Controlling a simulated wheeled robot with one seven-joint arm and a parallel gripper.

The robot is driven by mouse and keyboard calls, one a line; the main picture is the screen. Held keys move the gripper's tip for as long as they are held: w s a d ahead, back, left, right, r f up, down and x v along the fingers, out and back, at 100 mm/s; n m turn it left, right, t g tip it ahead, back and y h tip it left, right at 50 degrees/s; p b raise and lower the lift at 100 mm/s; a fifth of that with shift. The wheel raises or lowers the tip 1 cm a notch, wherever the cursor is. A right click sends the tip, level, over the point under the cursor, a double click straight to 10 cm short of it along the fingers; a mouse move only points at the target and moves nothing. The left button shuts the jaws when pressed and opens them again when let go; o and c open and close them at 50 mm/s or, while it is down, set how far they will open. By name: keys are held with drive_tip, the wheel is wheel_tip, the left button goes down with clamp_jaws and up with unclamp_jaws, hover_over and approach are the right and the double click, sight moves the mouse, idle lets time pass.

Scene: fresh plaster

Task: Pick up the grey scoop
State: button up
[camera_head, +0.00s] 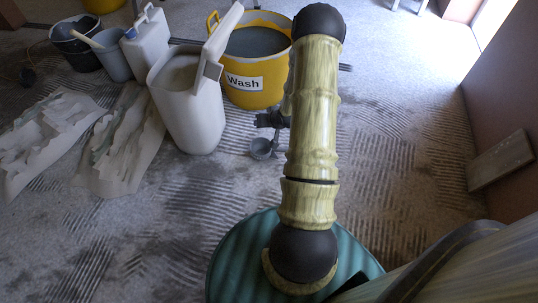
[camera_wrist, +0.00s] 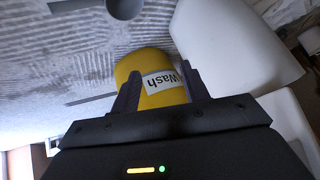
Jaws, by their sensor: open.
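The grey scoop (camera_head: 261,149) lies on the floor in front of the yellow Wash tub, its round bowl showing just left of my arm in the head view. In the wrist view its bowl (camera_wrist: 124,8) is cut by the top edge, with a dark bar beside it that may be its handle. My gripper (camera_head: 270,119) is partly hidden behind my arm and appears close above the scoop in the head view. In the wrist view my gripper (camera_wrist: 162,75) has its two fingers apart with nothing held; the tub shows behind them.
The yellow tub (camera_head: 262,93) and a tall white bin (camera_head: 186,112) with a raised lid stand behind and left. A white canister (camera_head: 147,42), grey bucket (camera_head: 114,66) and black bucket (camera_head: 80,57) stand farther left. Crumpled pale sheets (camera_head: 45,140) lie left.

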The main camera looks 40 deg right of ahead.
drive_tip(key=s+d+f+m+t+b, duration=0.2)
drive_tip(key=d+f, duration=0.1)
drive_tip(key=f, duration=0.5)
drive_tip(key=s+d+f+m+t+b, duration=0.2)
drive_tip(key=d+f, duration=0.1)
drive_tip(key=f, duration=0.5)
drive_tip(key=m+t+h+b, duration=0.2)
drive_tip(key=m+t, duration=0.1)
drive_tip(key=m, duration=0.1)
approach(274, 151)
drive_tip(key=s+r, duration=0.4)
drive_tip(key=s+f+m+t+h+b, duration=0.1)
drive_tip(key=s+f+m, duration=0.1)
drive_tip(key=s+f+m+t+h, duration=0.1)
drive_tip(key=s+f+m+h, duration=0.1)
drive_tip(key=s+f, duration=0.1)
drive_tip(key=shift+a+b, duration=0.1)
drive_tip(key=shift+b, duration=0.3)
drive_tip(key=shift+s+a, duration=0.1)
drive_tip(key=shift+r, duration=0.1)
drive_tip(key=b+x, duration=0.6)
drive_tip(key=x, duration=0.5)
drive_tip(key=shift+w, duration=0.25)
drive_tip(key=shift+w+d+r, duration=0.1)
drive_tip(key=shift+w+d, duration=0.15)
drive_tip(key=shift+w, duration=0.05)
